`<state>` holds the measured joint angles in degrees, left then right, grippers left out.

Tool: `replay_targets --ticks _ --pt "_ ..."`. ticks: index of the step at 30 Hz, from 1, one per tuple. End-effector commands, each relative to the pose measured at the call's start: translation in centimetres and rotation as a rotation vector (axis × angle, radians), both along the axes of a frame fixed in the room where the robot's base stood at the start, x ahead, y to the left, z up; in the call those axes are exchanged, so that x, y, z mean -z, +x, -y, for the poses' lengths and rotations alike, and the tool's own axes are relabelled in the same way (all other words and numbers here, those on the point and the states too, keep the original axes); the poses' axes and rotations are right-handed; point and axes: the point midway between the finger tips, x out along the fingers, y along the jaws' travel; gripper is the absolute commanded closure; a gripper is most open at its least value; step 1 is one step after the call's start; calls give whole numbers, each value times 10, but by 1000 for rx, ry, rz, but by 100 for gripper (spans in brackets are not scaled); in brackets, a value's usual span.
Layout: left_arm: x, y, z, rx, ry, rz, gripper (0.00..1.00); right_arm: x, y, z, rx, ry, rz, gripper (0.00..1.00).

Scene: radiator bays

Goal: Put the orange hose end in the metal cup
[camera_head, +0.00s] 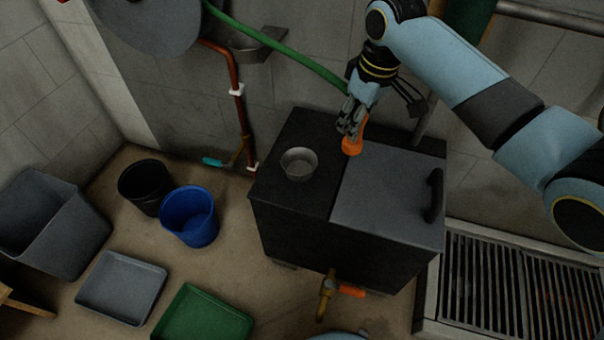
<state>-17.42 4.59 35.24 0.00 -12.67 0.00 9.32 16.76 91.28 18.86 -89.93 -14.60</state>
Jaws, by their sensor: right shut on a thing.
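The metal cup (299,164) stands upright on the left part of the dark box's top and looks empty. The orange hose end (352,146) hangs below my right gripper (350,128), to the right of the cup and apart from it. My right gripper is shut on the orange hose end, above the dark box (292,208). A green hose (290,52) runs from the upper left to near the gripper. The fingers hide the upper part of the hose end. My left gripper is not in view.
The box has a grey lid with a black handle (433,196) and a brass tap (326,294) in front. Black and blue buckets (189,216) stand on the floor at left, near grey and green trays (203,316). A floor grate (520,290) lies at right.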

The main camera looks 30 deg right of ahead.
Motion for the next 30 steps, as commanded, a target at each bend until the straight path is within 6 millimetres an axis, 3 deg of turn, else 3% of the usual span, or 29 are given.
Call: replay_targets --ticks 5,18,26,30 --pt "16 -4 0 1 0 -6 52 11 -4 -14 -66 4 4 100" --pt "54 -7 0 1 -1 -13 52 69 71 -74 -73 4 3 100" --pt "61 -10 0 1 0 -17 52 80 84 -83 -72 2 4 100" --pt "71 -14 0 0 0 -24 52 103 83 -83 -71 2 1 100"
